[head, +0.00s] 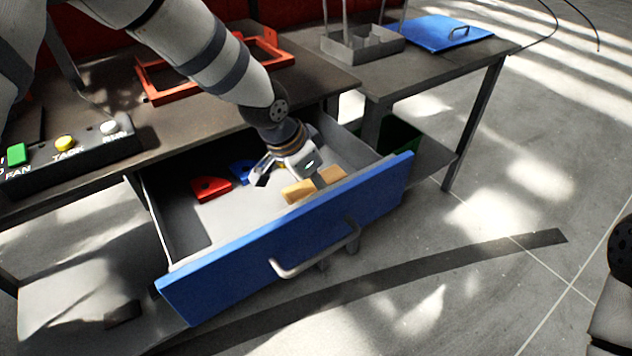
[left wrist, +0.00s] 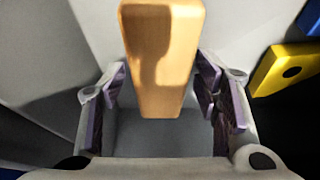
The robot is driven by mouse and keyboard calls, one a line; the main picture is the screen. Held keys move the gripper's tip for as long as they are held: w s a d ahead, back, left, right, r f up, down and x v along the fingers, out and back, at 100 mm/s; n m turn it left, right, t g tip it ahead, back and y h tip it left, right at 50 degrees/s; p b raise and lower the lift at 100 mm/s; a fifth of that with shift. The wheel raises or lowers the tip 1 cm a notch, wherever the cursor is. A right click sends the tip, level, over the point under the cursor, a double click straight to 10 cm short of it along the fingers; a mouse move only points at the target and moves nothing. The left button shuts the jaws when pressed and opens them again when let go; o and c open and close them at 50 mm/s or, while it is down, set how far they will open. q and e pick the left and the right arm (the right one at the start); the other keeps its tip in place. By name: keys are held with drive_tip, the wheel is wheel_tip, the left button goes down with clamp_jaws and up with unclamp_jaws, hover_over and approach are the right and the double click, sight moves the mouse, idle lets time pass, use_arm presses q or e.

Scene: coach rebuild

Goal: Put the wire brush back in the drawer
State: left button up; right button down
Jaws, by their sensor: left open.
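The wire brush shows as a tan wooden piece (head: 300,190) inside the open drawer, close behind its blue front (head: 300,235). I cannot make out its bristles. My left gripper (head: 290,176) reaches down into the drawer over it. In the left wrist view the wooden piece (left wrist: 160,60) lies between the two spread fingers of the left gripper (left wrist: 162,82), with a gap on each side. The left gripper is open and partly hides the brush in the head view.
A red piece (head: 211,188) and a blue piece (head: 240,171) lie in the drawer left of the gripper. A yellow piece with a hole (left wrist: 283,72) lies right of the brush in the wrist view. A button panel (head: 68,155) and red frame (head: 165,85) sit on the bench.

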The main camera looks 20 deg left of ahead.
use_arm(q)
drive_tip(key=shift+r, duration=0.1)
drive_tip(key=p+v, duration=0.2)
drive_tip(key=v, duration=1)
use_arm(e)
drive_tip(key=w+r+t, duration=0.1)
drive_tip(key=w+r, duration=0.1)
drive_tip(key=shift+w+r, duration=0.3)
drive_tip(key=shift+w, duration=0.05)
